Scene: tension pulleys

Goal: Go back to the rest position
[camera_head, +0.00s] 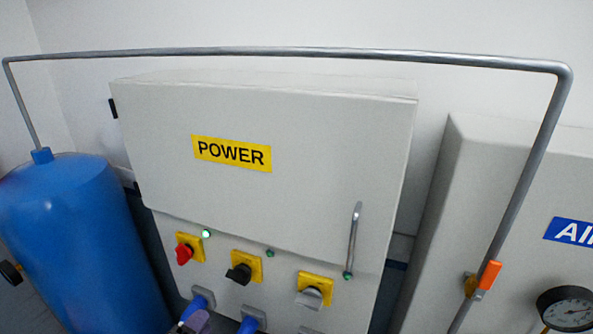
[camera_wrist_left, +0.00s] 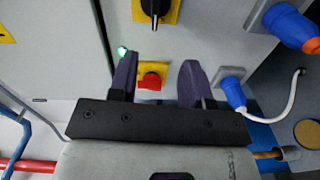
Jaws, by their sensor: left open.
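My left gripper (camera_wrist_left: 158,80) shows in the left wrist view with its two dark purple fingers apart and nothing between them. Beyond the gap is the red rotary switch (camera_wrist_left: 152,80) on its yellow plate, on the front of the grey POWER cabinet. The fingers appear apart from the switch. In the head view, a small purple-grey piece (camera_head: 197,321) at the bottom edge looks like a tip of this gripper; the rest is out of frame. The red switch (camera_head: 184,254) is there at lower left of the cabinet (camera_head: 290,130). My right gripper is not in view.
A lit green lamp (camera_head: 206,233) is beside the red switch. Black (camera_head: 239,273) and grey (camera_head: 311,297) switches follow to the right. Blue plugs (camera_wrist_left: 235,95) sit in sockets below. A blue tank (camera_head: 75,240) stands left; a pipe (camera_head: 300,52) arches over the cabinet.

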